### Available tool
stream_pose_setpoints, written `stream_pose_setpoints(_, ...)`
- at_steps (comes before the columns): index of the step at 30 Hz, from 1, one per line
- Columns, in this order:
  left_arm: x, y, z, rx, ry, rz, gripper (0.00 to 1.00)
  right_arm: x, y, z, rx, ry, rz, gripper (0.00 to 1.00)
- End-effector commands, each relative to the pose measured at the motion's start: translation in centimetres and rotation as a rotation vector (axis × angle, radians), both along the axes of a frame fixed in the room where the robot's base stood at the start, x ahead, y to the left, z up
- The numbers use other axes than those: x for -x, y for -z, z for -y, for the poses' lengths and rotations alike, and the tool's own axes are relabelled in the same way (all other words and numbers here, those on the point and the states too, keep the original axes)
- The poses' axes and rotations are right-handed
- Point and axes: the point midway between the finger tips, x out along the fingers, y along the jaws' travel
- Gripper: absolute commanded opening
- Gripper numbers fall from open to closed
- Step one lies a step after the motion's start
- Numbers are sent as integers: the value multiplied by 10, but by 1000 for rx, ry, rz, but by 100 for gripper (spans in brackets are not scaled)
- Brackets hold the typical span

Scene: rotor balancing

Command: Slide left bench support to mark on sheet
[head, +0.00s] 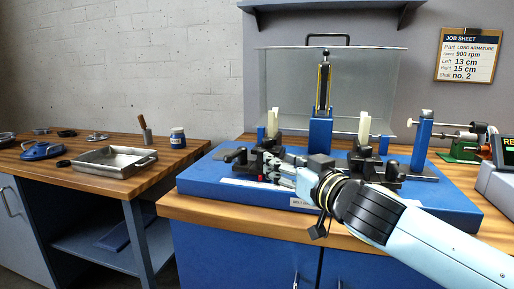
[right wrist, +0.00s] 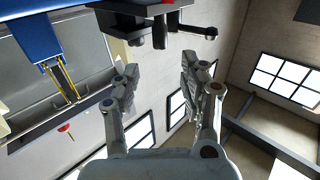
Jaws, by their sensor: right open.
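The left bench support (head: 262,158) is a black block with a pale upright piece (head: 273,124), on the left part of the blue bench (head: 205,178). My right gripper (head: 275,166) is at its front, partly covering it. In the right wrist view my right gripper (right wrist: 156,72) is open, with nothing between its fingers. A black support part with a knob (right wrist: 159,32) lies just beyond the fingertips; I cannot tell whether they touch. The job sheet (head: 468,55) on the wall reads Left 13 cm, Right 15 cm. My left gripper is not in view.
The right bench support (head: 366,160) stands farther right, behind my right arm. A blue post (head: 320,132) and a clear guard (head: 375,75) stand behind. A metal tray (head: 115,162) is on the left table. A white strip lies along the bench front, partly hidden.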

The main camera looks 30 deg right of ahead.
Motion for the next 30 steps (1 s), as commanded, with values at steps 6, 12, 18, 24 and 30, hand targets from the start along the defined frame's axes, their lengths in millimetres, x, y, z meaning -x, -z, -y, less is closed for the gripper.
stream_pose_setpoints(6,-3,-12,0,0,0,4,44,-46,-4,4,-5,2,3,44)
stream_pose_setpoints(12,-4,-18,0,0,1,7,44,-77,-2,6,-3,1,2,44)
stream_pose_setpoints(18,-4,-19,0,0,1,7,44,-89,-1,7,-1,0,0,44)
stream_pose_setpoints(24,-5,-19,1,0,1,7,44,-90,0,7,-1,0,0,44)
stream_pose_setpoints(30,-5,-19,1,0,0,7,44,-90,0,7,-1,0,0,23)
